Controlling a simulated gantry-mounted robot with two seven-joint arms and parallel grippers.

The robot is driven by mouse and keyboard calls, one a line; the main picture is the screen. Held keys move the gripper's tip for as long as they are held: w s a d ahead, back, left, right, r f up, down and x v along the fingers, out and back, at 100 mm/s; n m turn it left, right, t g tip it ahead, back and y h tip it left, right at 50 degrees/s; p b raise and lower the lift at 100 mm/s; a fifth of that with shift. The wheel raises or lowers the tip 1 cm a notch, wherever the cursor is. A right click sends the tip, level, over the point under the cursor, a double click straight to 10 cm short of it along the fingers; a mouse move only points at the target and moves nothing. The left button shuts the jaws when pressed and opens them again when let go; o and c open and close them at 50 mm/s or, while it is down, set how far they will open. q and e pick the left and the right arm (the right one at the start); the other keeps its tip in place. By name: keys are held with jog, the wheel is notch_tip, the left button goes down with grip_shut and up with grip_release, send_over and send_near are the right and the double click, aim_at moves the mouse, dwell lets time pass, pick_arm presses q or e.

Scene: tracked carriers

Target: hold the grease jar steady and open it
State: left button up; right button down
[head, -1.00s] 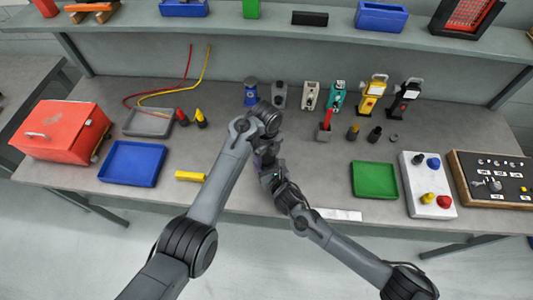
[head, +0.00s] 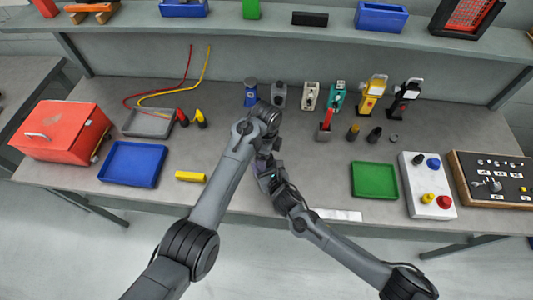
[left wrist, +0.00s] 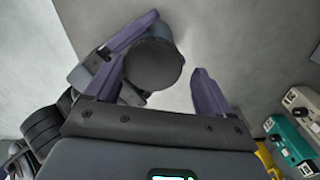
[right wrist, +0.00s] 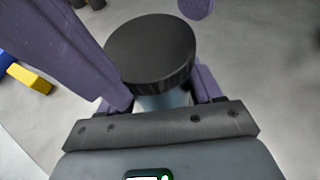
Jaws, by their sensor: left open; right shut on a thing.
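The grease jar (left wrist: 153,63) has a round black lid and shows in the left wrist view from above. In the right wrist view its black lid (right wrist: 152,50) sits on a pale bluish body (right wrist: 165,99). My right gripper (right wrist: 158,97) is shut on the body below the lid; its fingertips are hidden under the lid. My left gripper (left wrist: 160,68) is open above the jar, its purple fingers on either side of the lid with a clear gap on the right. In the head view my arms hide the jar.
A yellow block (head: 190,176) and a blue tray (head: 133,164) lie to the left. A green tray (head: 375,180) and a white button panel (head: 428,185) lie to the right. Several small devices, including a teal one (head: 337,97), stand behind.

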pick_arm(q)
jog(key=shift+s, duration=0.15)
pick_arm(e)
jog(key=shift+w+d, duration=0.2)
jog(key=shift+d, duration=0.2)
